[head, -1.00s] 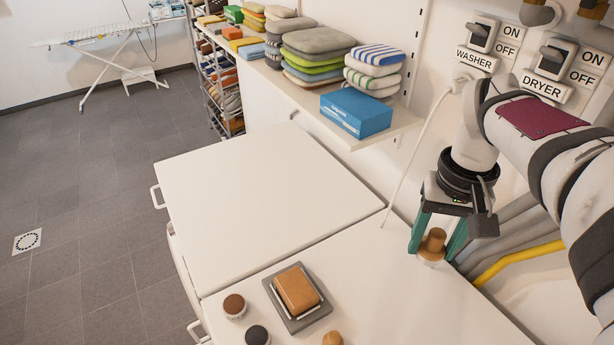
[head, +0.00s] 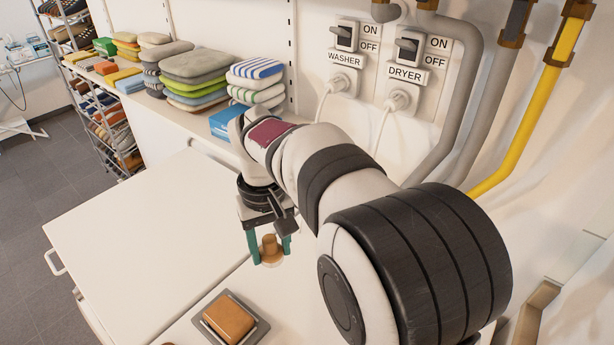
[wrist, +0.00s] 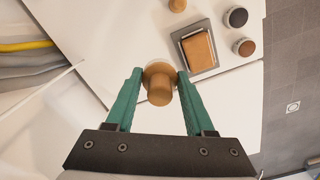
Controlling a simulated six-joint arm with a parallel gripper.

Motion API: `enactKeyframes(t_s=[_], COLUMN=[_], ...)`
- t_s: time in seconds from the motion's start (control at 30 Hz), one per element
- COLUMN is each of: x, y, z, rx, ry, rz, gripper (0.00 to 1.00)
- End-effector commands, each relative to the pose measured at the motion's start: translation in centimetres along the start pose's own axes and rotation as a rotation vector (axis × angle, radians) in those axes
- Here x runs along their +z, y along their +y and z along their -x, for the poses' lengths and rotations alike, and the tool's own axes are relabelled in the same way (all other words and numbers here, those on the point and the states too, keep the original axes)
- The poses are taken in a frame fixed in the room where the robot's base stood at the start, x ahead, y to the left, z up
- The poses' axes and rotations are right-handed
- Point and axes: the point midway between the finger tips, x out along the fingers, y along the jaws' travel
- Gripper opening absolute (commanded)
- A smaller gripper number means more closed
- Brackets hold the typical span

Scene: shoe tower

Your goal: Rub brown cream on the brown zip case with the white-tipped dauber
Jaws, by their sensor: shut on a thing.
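My gripper (head: 270,252) is shut on a wooden dauber (wrist: 159,92), its round knob between the green fingers. A pale rim shows at the dauber's lower end in the head view; its tip is mostly hidden in the wrist view. The dauber is above the white top, apart from the case. The brown zip case (head: 229,318) lies on a grey tray (head: 258,332) near the bottom of the head view. The case also shows in the wrist view (wrist: 198,47), beyond the fingers. Beside the tray are a dark-topped jar (wrist: 236,17) and a brown-topped jar (wrist: 244,47).
A second wooden knob (wrist: 177,5) stands near the tray, at the wrist view's top edge. A shelf with folded stacks (head: 205,75) and a blue box (head: 224,123) runs along the wall. White cables (head: 381,125) hang behind my arm. The white top left of my gripper is clear.

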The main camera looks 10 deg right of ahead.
Motion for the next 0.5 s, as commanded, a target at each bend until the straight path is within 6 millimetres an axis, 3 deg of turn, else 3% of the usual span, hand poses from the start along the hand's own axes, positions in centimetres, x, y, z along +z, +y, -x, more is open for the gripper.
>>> enactKeyframes(t_s=[0.13, 0.3, 0.4, 0.5], x=[-1.8, -1.4, -0.5, 0.3], y=[-8.4, -17.9, -21.7, -24.0], z=[-4.2, -8.9, -10.9, -12.1], rx=[0.001, 0.0, -0.001, -0.002], ry=[-0.005, -0.001, 0.001, 0.003], rz=[0.183, 0.37, 0.445, 0.49], gripper=[0.09, 0.09, 0.09, 0.09])
